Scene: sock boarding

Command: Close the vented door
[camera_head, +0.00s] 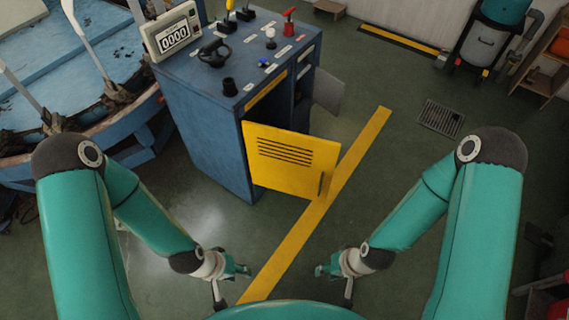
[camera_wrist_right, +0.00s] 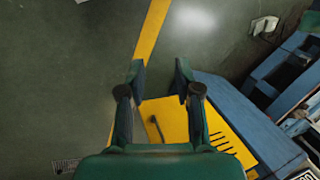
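The yellow vented door (camera_head: 288,158) hangs open on the front of the blue control cabinet (camera_head: 205,125). It has several dark slots and a dark upright handle (camera_head: 321,185) near its free edge. The door (camera_wrist_right: 170,112) and its handle (camera_wrist_right: 155,128) also show in the right wrist view, partly behind the gripper. My right gripper (camera_wrist_right: 160,76) is open with nothing between its fingers. In the head view it (camera_head: 323,270) is nearer to me than the door, apart from it. My left gripper (camera_head: 246,269) is left of it, also clear of the door; its finger gap is unclear.
A yellow floor stripe (camera_head: 372,142) runs past the door. A grey panel (camera_head: 328,92) sticks out from the cabinet's right side. A counter display (camera_head: 173,35) and controls top the cabinet. A floor grate (camera_head: 440,118) lies to the right. The floor between my arms is clear.

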